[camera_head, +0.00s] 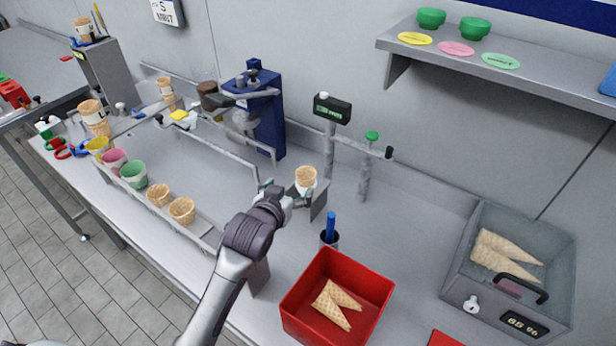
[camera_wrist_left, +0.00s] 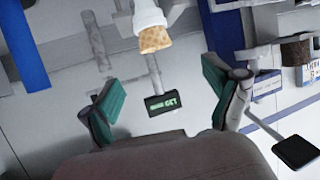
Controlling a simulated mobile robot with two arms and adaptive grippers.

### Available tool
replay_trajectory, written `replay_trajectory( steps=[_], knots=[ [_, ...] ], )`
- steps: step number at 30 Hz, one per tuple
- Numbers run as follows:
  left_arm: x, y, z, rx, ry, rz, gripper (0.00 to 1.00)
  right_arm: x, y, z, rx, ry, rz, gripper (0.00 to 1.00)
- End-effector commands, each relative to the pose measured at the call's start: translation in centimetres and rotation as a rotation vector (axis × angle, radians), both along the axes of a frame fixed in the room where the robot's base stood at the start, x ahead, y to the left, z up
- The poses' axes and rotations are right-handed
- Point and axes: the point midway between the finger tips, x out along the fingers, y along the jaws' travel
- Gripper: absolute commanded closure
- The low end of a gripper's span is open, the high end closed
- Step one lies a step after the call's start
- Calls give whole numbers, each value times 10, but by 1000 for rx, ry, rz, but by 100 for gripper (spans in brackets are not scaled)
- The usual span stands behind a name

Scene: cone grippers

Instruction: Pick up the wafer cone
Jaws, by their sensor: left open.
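A tan wafer cone (camera_head: 306,176) with a white lower part stands upright by my left gripper (camera_head: 292,197). It also shows at the top of the left wrist view (camera_wrist_left: 154,40), which looks upside down. My left gripper (camera_wrist_left: 160,98) is open there, with green pads apart and nothing between them. The cone lies ahead of the fingertips, and I cannot tell how far. In the head view the fingers partly hide its base. Other pointed cones (camera_head: 336,304) lie in a red bin, and more (camera_head: 502,254) lie in a grey glass-topped case. My right gripper is not in view.

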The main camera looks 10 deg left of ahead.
Motion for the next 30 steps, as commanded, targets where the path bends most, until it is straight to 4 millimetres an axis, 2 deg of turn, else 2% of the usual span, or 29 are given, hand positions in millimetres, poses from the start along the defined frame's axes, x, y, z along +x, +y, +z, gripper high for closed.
replay_trajectory(
  steps=[3,7,11,18,24,30],
  knots=[
    [24,-3,-8,0,1,1,11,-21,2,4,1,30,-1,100],
    [43,-5,-16,0,0,0,11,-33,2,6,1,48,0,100],
    [51,-6,-21,0,0,0,11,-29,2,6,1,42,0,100],
    [71,-12,-29,0,1,0,11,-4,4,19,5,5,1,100],
    [93,-16,-41,1,1,0,11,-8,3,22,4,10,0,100],
    [99,-17,-44,1,-1,0,11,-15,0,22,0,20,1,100]
  ],
)
